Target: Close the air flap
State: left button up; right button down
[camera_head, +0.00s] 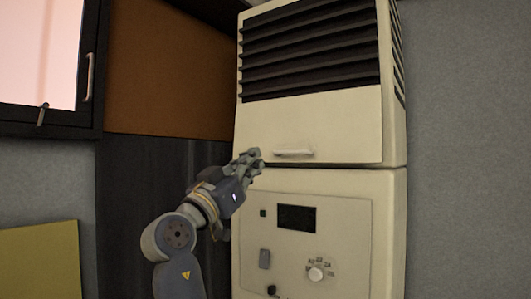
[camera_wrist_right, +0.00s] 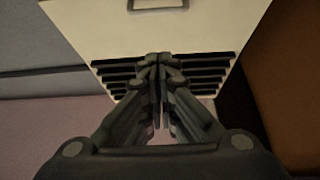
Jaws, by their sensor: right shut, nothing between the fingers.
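A tall cream air unit (camera_head: 395,220) stands in front of me in the head view. Its flap (camera_head: 340,125) is a cream panel below dark louvres, with a light bar handle (camera_head: 293,152) near its lower edge. I cannot tell surely whether the flap sits flush or stands slightly out. The handle also shows at the top edge of the right wrist view (camera_wrist_right: 158,5). My right gripper (camera_head: 256,157) is shut and empty, just left of the handle, in front of the unit's left side; contact cannot be told. In the right wrist view its fingers (camera_wrist_right: 158,65) meet before the louvres. My left gripper is not in view.
Below the flap is a control panel with a dark display (camera_head: 297,218) and a round knob (camera_head: 315,273). A window (camera_head: 40,55) with a dark frame is at the upper left. A yellow board (camera_head: 40,262) is at the lower left. Grey wall lies right of the unit.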

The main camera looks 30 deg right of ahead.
aim_at(288, 151)
jog(key=w+d+r+p, duration=0.1)
jog(key=w+d+p, duration=0.1)
jog(key=d, duration=0.3)
jog(key=w+d+r+p, duration=0.2)
jog(key=d+p, duration=0.1)
jog(key=d, duration=0.3)
jog(key=shift+w, duration=0.25)
jog(key=shift+w+d+f+b, duration=0.2)
jog(key=shift+d+f+b, duration=0.15)
jog(key=shift+d+b, duration=0.15)
jog(key=shift+w+d+f+b, duration=0.2)
jog(key=shift+d+f+b, duration=0.15)
jog(key=shift+d, duration=0.1)
jog(key=shift+r, duration=0.1)
